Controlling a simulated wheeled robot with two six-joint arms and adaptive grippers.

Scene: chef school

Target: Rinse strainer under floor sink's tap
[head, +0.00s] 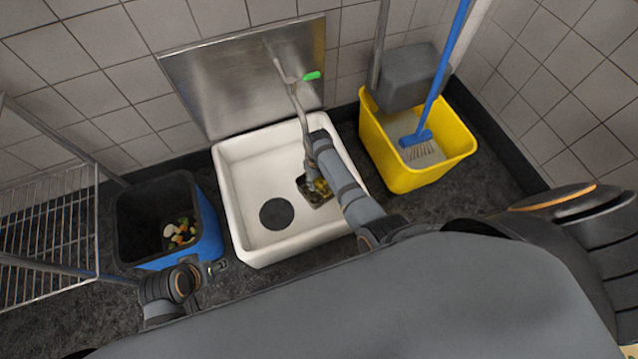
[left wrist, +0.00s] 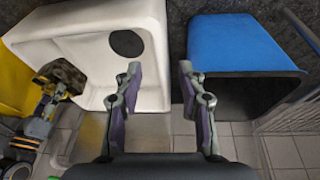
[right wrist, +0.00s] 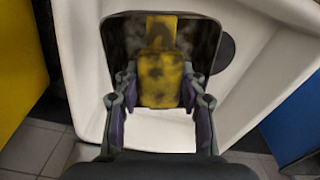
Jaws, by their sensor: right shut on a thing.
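The strainer (head: 322,198) is a dark, square-edged piece with a yellow part, stained with dark patches. My right gripper (head: 313,176) is shut on its yellow part and holds it inside the white floor sink (head: 240,170), right of the round dark drain. The strainer fills the middle of the right wrist view (right wrist: 120,40). The tap (head: 291,86) has a green lever (head: 311,76) and a thin spout reaching down towards my right wrist, which hides its lower end. No water stream shows. My left gripper (head: 216,267) is open and empty near the blue bin; its spread fingers show in the left wrist view (left wrist: 160,68).
A blue bin (head: 205,225) with food scraps stands left of the sink. A yellow mop bucket (head: 385,160) with a blue brush (head: 416,138) stands to the right. A wire rack (head: 45,235) is at far left; a steel splashback (head: 215,90) covers the wall behind.

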